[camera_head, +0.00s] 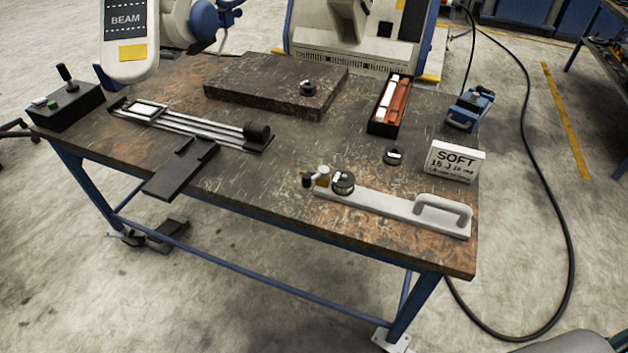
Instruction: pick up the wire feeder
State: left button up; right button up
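A long pale-grey bar (390,208) with a looped handle (443,209) at its right end lies at the front right of the workbench. A dark round spool (343,183) and a small brass-coloured piece (322,175) sit at its left end. It looks like the wire feeder, but I see no label naming it. It rests on the bench top with nothing holding it. Neither of my grippers is in view.
A narrow tray (375,127) holds red and white bars. A slide rail (190,125) and black plate (181,168) lie left.

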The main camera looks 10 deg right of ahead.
aim_at(416, 213)
jog(key=i+z, duration=0.15)
jog(key=z, duration=0.25)
jog(key=i+j+z, duration=0.1)
jog(key=z, duration=0.25)
jog(key=i+j+z, duration=0.1)
jog(key=i+z, duration=0.15)
jog(key=z, duration=0.15)
